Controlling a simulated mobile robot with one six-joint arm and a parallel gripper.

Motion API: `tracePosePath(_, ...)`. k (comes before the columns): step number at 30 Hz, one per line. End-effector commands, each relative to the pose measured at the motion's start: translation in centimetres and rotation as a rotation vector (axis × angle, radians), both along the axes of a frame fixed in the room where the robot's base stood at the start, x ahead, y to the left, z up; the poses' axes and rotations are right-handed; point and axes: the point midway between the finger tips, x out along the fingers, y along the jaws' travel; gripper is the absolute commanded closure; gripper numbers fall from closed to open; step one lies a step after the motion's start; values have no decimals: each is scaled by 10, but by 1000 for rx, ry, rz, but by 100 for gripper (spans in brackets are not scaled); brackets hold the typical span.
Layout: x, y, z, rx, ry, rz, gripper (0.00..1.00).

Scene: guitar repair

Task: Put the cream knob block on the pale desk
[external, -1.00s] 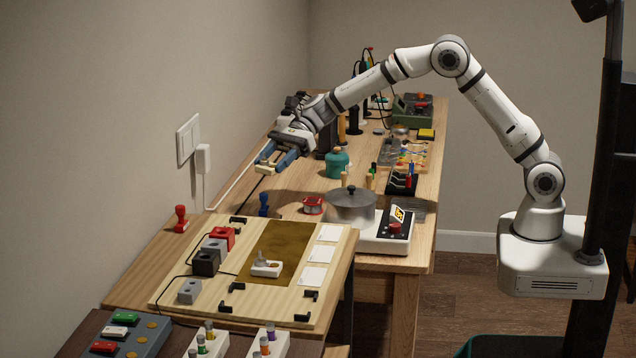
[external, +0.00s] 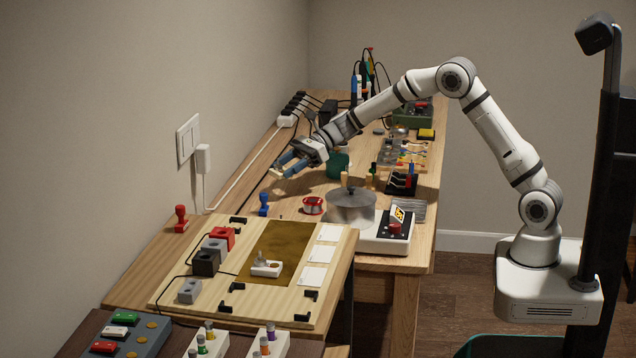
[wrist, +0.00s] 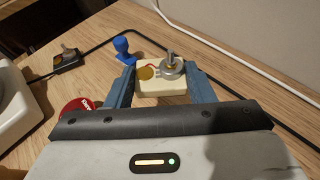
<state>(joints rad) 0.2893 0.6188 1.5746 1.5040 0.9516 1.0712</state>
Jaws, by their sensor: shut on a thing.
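My gripper (external: 285,165) is shut on the cream knob block (wrist: 165,82), which sits between its two blue fingers. In the wrist view the block carries a metal knob and a gold disc on top. In the external view the block (external: 275,172) is small at the fingertips, seemingly above the left part of the rear wooden bench; the exact height is unclear. A pale wooden desk (external: 140,285) stands at the front left. I cannot tell for sure which of the two wooden surfaces is the pale desk.
A black cable (wrist: 95,48) lies on the wood. A board (external: 230,300) on the front desk holds a similar pale knob piece (external: 266,268). A red stamp (external: 181,218) stands behind it.

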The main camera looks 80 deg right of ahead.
Motion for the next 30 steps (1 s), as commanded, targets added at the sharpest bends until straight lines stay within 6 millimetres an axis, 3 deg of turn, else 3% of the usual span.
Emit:
tracePosePath(12,0,0,-59,1,1,1,74)
tracePosePath(25,0,0,-66,-1,-1,0,74)
tracePosePath(26,0,0,-65,-1,-1,0,49)
tracePosePath(30,0,0,-65,-1,-1,0,38)
